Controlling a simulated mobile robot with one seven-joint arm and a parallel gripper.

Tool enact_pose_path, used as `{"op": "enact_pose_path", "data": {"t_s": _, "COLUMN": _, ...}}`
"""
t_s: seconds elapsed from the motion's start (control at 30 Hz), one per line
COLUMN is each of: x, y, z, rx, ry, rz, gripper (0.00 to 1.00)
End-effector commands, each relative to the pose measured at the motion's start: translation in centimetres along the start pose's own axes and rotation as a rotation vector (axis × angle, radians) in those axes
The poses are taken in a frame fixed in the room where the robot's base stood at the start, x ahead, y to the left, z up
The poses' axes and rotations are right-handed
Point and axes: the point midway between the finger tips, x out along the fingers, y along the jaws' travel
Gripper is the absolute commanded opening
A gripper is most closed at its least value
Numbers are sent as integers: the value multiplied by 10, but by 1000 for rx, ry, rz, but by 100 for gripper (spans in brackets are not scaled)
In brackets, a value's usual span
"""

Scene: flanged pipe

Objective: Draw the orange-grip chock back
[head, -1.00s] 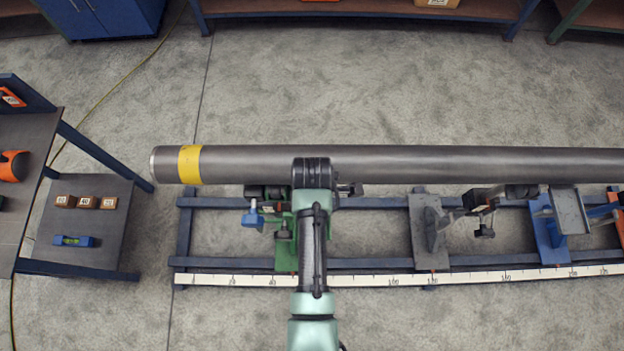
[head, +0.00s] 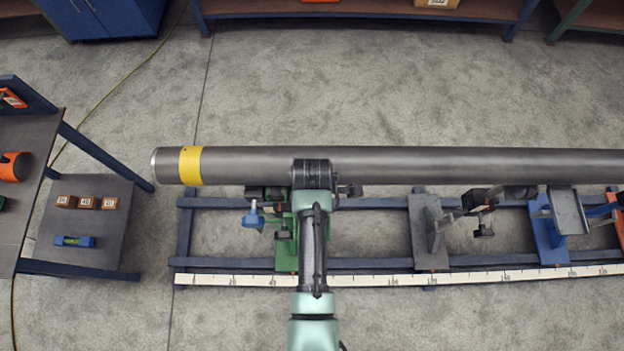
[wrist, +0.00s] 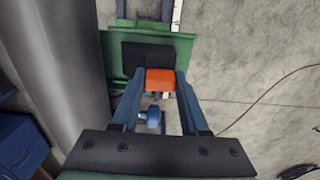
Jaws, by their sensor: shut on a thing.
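In the wrist view the orange grip (wrist: 160,79) of the chock sits between the two blue fingers of my gripper (wrist: 158,84), which is shut on it. A black block (wrist: 147,56) lies just beyond the grip, against a green support plate (wrist: 178,48). In the head view my arm hides the grip and my fingers. The green support (head: 285,262) shows beside my arm, below the long grey pipe (head: 430,165) with its yellow band (head: 190,165).
A blue knob (head: 252,216) stands left of my arm. Grey (head: 428,232) and blue (head: 549,232) supports stand on the rail frame to the right. A scale strip (head: 440,277) runs along the front rail. A side table (head: 110,250) is at left.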

Motion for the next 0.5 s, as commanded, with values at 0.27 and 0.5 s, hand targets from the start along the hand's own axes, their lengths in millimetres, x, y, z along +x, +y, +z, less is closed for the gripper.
{"op": "enact_pose_path", "data": {"t_s": 0.27, "x": 0, "y": 0, "z": 0, "rx": 0, "ry": 0, "rz": 1, "gripper": 68}}
{"op": "enact_pose_path", "data": {"t_s": 0.5, "x": 0, "y": 0, "z": 0, "rx": 0, "ry": 0, "rz": 1, "gripper": 79}}
